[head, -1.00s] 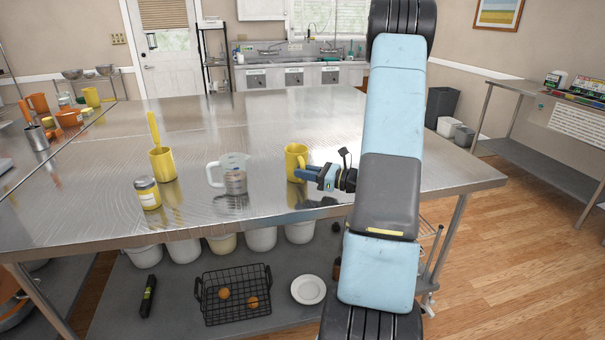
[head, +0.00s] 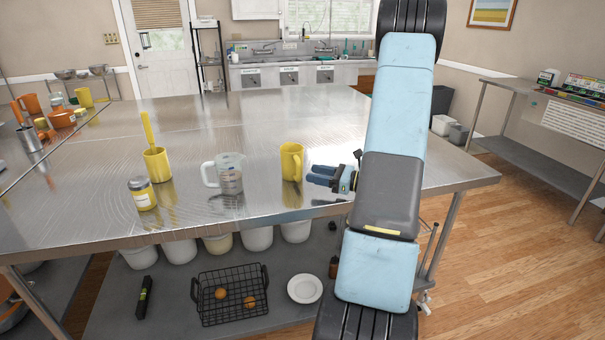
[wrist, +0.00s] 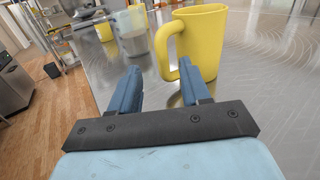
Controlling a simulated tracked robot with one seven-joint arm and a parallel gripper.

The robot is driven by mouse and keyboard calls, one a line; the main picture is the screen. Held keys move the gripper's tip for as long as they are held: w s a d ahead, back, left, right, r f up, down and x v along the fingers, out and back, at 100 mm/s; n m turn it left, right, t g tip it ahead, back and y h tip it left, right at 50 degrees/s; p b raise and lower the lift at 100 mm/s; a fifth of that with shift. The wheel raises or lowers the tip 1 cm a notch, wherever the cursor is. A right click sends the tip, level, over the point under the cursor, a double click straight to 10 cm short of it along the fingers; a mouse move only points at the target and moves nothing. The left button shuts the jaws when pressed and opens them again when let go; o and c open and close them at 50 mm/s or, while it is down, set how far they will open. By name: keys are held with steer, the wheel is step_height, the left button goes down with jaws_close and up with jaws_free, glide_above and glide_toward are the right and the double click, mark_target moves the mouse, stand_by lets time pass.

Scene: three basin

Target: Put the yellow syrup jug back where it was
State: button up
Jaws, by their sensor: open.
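The yellow syrup jug (head: 291,164) stands upright on the steel table, right of the clear measuring jug. In the wrist view the yellow jug (wrist: 205,38) is just ahead and to the right, its handle facing my gripper. My gripper (head: 309,175) is just right of the jug, low over the table. Its two blue fingers are apart, and in the wrist view the gap between the fingertips (wrist: 160,66) is empty. The lower handle appears just beyond the right fingertip; I cannot tell whether they touch.
A clear measuring jug (head: 229,176), a yellow container with a yellow utensil (head: 157,164) and a yellow-labelled jar (head: 142,194) stand to the left. The table (head: 260,115) is clear behind them. A black wire basket (head: 231,295) and a white plate (head: 304,288) are on the shelf below.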

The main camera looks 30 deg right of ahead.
steer(key=v, duration=0.5)
steer(key=shift+s+d, duration=0.25)
steer(key=shift+s, duration=0.1)
steer(key=shift+a+r, duration=0.1)
steer(key=shift+r, duration=0.05)
steer(key=s+a+r+n+g, duration=0.3)
steer(key=a+r+n+g, duration=0.3)
steer(key=a, duration=0.4)
steer(key=s+a+r+n+g, duration=0.35)
steer(key=a+n+g, duration=0.3)
steer(key=a, duration=0.35)
steer(key=s+a+r+n+t+h, duration=0.4)
steer(key=s+a+r+n+h, duration=0.2)
steer(key=s+r+n+h, duration=0.5)
steer(key=s+n, duration=0.1)
steer(key=n, duration=0.3)
steer(key=shift+s+a+h, duration=0.2)
steer(key=shift+a+h, duration=0.1)
steer(key=shift+a, duration=0.1)
